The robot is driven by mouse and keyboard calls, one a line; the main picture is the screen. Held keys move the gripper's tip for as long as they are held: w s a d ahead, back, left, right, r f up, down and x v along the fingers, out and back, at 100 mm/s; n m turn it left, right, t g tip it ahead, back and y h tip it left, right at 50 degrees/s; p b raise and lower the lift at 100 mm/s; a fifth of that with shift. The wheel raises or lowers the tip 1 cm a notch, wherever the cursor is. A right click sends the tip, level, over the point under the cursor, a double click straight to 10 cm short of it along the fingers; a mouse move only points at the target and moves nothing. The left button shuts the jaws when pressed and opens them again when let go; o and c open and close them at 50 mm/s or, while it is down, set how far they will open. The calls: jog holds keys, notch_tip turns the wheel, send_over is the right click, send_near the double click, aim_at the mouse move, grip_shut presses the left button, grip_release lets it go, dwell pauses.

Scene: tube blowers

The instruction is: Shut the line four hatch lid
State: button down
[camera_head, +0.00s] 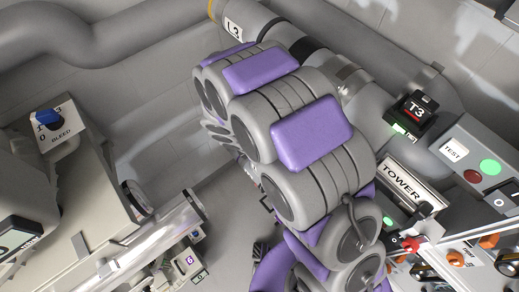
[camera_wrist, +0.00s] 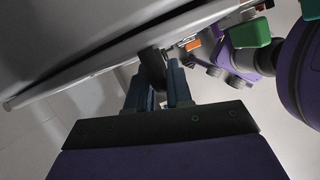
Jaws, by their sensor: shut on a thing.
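My gripper (camera_wrist: 160,82) shows in the wrist view, with its two blue-grey fingers closed around a dark handle (camera_wrist: 152,62). The handle meets a large grey panel (camera_wrist: 60,50) with a pale rim, which slants across the upper left. This panel may be the line four hatch lid, but no label shows on it. I cannot tell from these views how far open it is. In the head view my purple and grey arm fills the middle and hides what lies behind it. My gripper is not clearly visible there.
In the head view, a TEST box (camera_head: 480,150) with green and red buttons, a T3 unit (camera_head: 410,116) and a TOWER plate (camera_head: 408,184) stand at the right. A BLEED box (camera_head: 55,127) is at the left, above a clear tube (camera_head: 160,235). Large grey pipes (camera_head: 110,38) run along the top.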

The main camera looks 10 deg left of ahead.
jog(key=shift+d+n, duration=0.3)
jog(key=shift+d, duration=0.2)
jog(key=shift+a, duration=0.15)
jog(key=c, duration=1.4)
grip_release()
jog(key=shift+a, duration=0.1)
jog(key=shift+c, duration=0.2)
jog(key=o, duration=0.3)
jog(key=shift+d, duration=0.25)
jog(key=shift+w, duration=0.1)
